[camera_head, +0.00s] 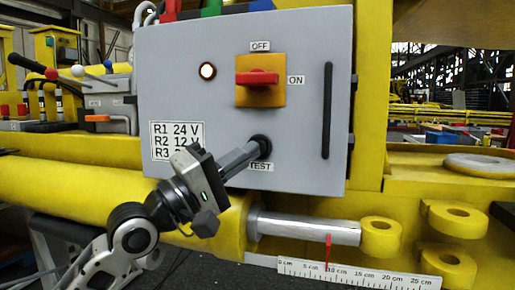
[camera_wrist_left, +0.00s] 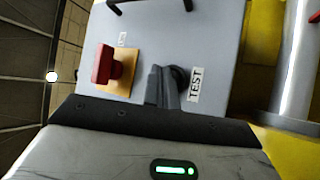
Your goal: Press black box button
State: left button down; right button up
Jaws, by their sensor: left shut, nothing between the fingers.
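A grey control box (camera_head: 220,80) fills the middle of the head view. Its black round button (camera_head: 262,145) sits just above the TEST label (camera_head: 261,167). My left gripper (camera_head: 252,149) is shut and empty, its fingertips at the button; whether they touch or press it I cannot tell. In the left wrist view the shut fingers (camera_wrist_left: 162,84) point at the box beside the black button (camera_wrist_left: 180,77), next to the TEST label (camera_wrist_left: 195,84). The fingers partly hide the button. My right gripper is not in view.
A red rotary switch (camera_head: 257,79) on a yellow plate is above the button, turned towards ON. A lamp (camera_head: 208,71) glows at its left. A black handle (camera_head: 327,110) is at the box's right. A metal cylinder rod (camera_head: 305,228) and ruler (camera_head: 355,276) lie below.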

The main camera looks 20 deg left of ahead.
pick_arm(q)
jog(key=shift+w, duration=0.1)
jog(key=shift+w, duration=0.35)
jog(key=shift+w, duration=0.45)
dwell(0.6)
jog(key=shift+s, duration=0.1)
dwell(0.3)
jog(key=shift+s+p, duration=0.45)
jog(key=shift+s, duration=0.35)
jog(key=shift+s+a+p, duration=0.1)
jog(key=shift+s+p, duration=1)
jog(key=shift+s, duration=1.4)
